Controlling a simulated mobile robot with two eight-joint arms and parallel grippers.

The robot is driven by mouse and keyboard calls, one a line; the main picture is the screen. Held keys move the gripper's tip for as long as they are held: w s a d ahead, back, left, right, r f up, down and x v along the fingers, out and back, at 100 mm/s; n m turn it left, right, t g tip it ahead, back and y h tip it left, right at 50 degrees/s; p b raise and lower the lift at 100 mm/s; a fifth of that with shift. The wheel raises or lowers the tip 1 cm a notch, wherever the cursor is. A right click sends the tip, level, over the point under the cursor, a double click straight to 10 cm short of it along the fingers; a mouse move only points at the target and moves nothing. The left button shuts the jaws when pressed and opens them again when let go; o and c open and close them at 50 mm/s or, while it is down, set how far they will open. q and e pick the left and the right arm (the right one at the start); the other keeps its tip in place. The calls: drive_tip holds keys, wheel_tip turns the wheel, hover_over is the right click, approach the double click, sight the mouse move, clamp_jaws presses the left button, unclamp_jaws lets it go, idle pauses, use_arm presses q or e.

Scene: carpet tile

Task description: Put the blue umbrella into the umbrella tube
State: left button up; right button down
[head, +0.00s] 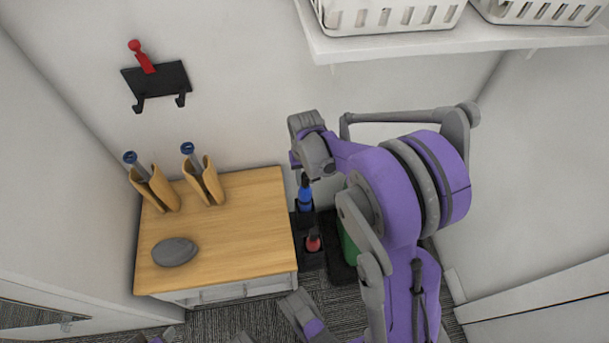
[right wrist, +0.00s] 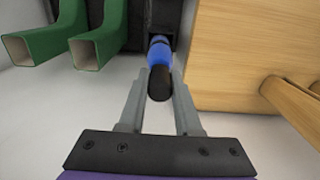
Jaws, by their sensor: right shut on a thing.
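The blue umbrella (head: 305,199) hangs upright below my right gripper (head: 307,178) in the head view. In the right wrist view the blue umbrella (right wrist: 160,55) has its dark handle end between the two fingers of my right gripper (right wrist: 158,98), which is shut on it. Its far end meets a black umbrella tube (right wrist: 160,20); I cannot tell how deep it sits inside. In the head view the black tube holder (head: 309,262) stands beside the cabinet, with a red-topped thing (head: 313,244) in its front part. My left gripper does not show.
A wooden-topped cabinet (head: 235,240) stands left of the holder, bearing a grey stone-like object (head: 174,252) and two tan holders (head: 205,183). Green tubes (right wrist: 98,48) stand on the holder's other side. A shelf (head: 440,43) with white baskets overhangs at top right.

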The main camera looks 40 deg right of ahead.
sight(305, 189)
drive_tip(key=shift+f+b, duration=2.3)
drive_tip(key=shift+f, duration=1.2)
drive_tip(key=c, duration=0.5)
unclamp_jaws()
wheel_tip(305, 189, up, 11)
drive_tip(key=p, duration=0.3)
